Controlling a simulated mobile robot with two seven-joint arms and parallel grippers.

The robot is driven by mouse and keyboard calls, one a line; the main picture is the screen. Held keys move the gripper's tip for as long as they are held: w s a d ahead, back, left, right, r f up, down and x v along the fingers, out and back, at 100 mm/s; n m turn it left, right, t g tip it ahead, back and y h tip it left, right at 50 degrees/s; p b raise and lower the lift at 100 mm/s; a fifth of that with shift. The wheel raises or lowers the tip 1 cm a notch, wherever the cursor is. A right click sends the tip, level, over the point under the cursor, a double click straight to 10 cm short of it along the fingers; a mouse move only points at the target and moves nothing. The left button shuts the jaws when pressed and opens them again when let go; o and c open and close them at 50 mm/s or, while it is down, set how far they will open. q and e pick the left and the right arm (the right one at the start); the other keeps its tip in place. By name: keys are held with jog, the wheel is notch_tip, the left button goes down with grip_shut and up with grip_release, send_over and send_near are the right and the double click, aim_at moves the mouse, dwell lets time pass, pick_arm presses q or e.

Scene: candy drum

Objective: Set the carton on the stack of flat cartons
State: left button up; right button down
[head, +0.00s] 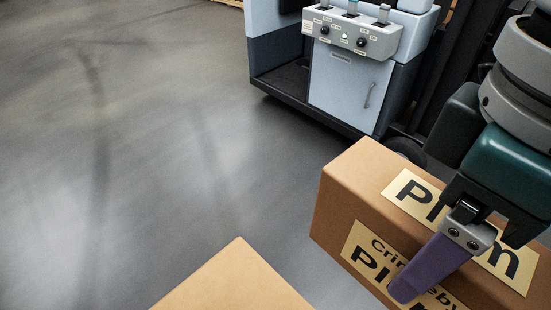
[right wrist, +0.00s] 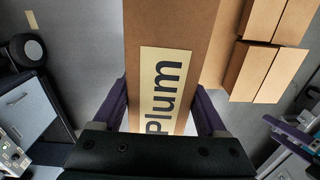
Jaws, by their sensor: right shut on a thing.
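A tan carton (head: 345,180) with yellow "Plum" labels is at the lower right of the head view. My right gripper (head: 440,265) is shut on it, with one purple finger against its labelled side. In the right wrist view the carton (right wrist: 170,25) sits between both purple fingers. Tan flat cartons (right wrist: 250,70) lie side by side at the upper right of that view, apart from the fingers. A plain tan carton top (head: 238,280) shows at the bottom of the head view; its lower part is cut off. A purple-fingered part (right wrist: 290,132), seemingly my left gripper, shows at the right edge.
A grey-blue wheeled machine (head: 350,85) with a knobbed control panel (head: 350,33) stands behind the held carton. It also shows at the left of the right wrist view (right wrist: 30,105). The grey floor (head: 120,150) at left is clear.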

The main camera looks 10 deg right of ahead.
pick_arm(q)
jog(key=f+b, duration=2.9)
jog(key=f, duration=0.2)
jog(key=f+b, duration=3)
jog(key=f, duration=0.1)
jog(key=shift+d+f+b, duration=0.2)
jog(key=shift+f+b, duration=0.05)
jog(key=shift+b, duration=0.05)
notch_tip(320, 180, down, 3)
jog(key=shift+a+r+b, duration=0.1)
jog(key=shift+r+b, duration=0.1)
jog(key=shift+b, duration=1.05)
pick_arm(e)
jog(key=a+f+n, duration=0.2)
jog(key=f+n, duration=0.4)
jog(key=f, duration=1.7)
jog(key=w+a+f+n, duration=0.1)
jog(key=f+n, duration=0.5)
jog(key=f, duration=1.7)
jog(key=w+a+f+n, duration=0.1)
jog(key=a+f+n, duration=0.2)
jog(key=f, duration=2)
jog(key=shift+w+n, duration=0.25)
jog(key=shift+n, duration=1.55)
pick_arm(q)
jog(key=shift+r, duration=0.1)
pick_arm(e)
jog(key=shift+r, duration=0.1)
jog(key=shift+f, duration=0.2)
grip_release()
